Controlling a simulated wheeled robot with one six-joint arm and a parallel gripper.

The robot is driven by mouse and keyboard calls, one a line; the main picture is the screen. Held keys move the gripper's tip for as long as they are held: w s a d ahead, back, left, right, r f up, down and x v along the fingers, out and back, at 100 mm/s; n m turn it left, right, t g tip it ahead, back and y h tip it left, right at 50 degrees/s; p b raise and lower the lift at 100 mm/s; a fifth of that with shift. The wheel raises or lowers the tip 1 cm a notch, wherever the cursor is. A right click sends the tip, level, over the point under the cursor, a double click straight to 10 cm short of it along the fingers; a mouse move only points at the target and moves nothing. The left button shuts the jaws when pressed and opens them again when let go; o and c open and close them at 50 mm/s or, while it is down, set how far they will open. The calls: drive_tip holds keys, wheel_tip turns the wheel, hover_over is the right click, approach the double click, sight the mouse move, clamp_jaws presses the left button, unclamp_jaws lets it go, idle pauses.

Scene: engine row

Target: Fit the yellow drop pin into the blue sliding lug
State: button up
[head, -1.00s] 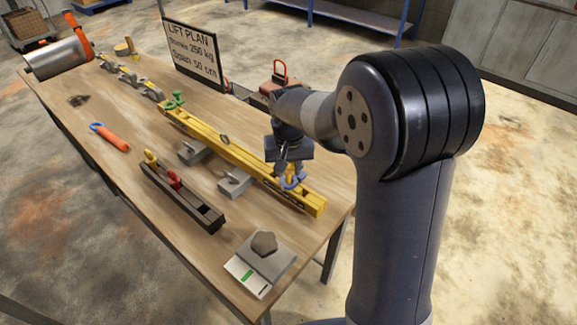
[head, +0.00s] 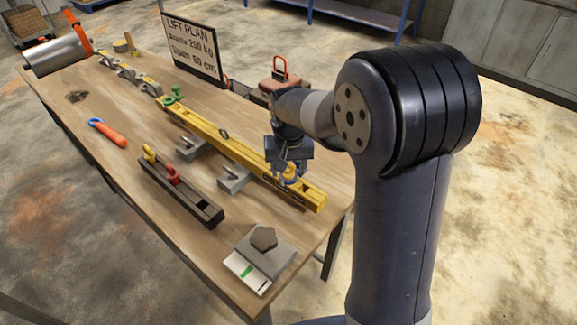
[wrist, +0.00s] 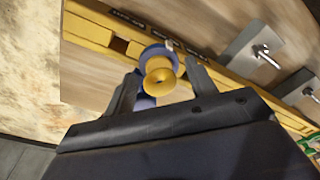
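The yellow drop pin (head: 291,168) stands at the blue sliding lug (head: 291,180), near the right end of the yellow beam (head: 235,148). In the wrist view the pin's round flared head (wrist: 160,77) is seen almost end-on, with the blue lug (wrist: 153,52) showing around and behind it. My gripper (wrist: 162,72) has one finger on each side of the pin, with a narrow gap visible on both sides. The pin's lower part is hidden, so I cannot tell how deep it sits in the lug.
Grey supports (head: 235,179) stand beside the beam. A dark holder (head: 207,211) with yellow and red pieces lies in front. A scale (head: 268,256) bears a grey stone. A green piece (head: 173,96) is at the beam's far end. A sign (head: 192,46) stands behind.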

sight(289, 177)
drive_tip(key=shift+o, duration=0.2)
wheel_tip(289, 177, up, 11)
drive_tip(key=s, duration=0.1)
drive_tip(key=shift+s, duration=0.15)
drive_tip(key=shift+f, duration=0.2)
drive_tip(key=f, duration=0.3)
drive_tip(key=w+f, duration=0.1)
drive_tip(key=f, duration=0.6)
drive_tip(key=shift+w+f, duration=0.15)
drive_tip(key=shift+f, duration=0.25)
drive_tip(key=shift+r+p, duration=0.3)
drive_tip(key=shift+r, duration=0.2)
